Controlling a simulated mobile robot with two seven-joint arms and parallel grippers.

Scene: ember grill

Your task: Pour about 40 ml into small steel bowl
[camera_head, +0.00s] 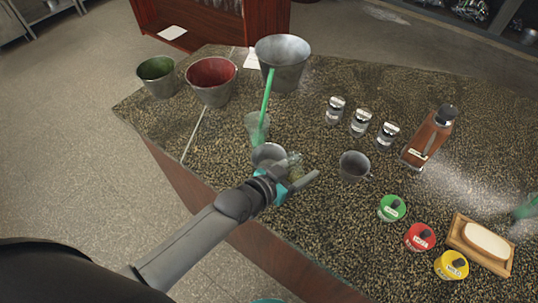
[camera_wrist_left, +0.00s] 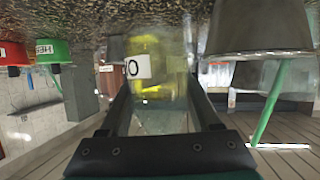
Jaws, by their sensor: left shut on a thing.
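My left gripper (camera_head: 296,176) is shut on a clear bottle (camera_head: 294,160) near the front edge of the counter. In the left wrist view the bottle (camera_wrist_left: 158,75) sits between the fingers, with yellow liquid and a white label showing part of a letter. That view is upside down, and the liquid lies toward the counter side, so the bottle looks about upright. A small steel bowl (camera_head: 268,153) stands right beside the gripper, partly hidden by it. A steel vessel also looms close beside the bottle in the left wrist view (camera_wrist_left: 258,28).
A glass with a green straw (camera_head: 266,100) stands just behind the bowl. A steel cup (camera_head: 354,167) stands to the right. Three buckets, including a red-lined one (camera_head: 212,78), stand behind. Green, red and yellow lidded jars (camera_head: 420,237) and a wooden tray (camera_head: 486,262) are at right.

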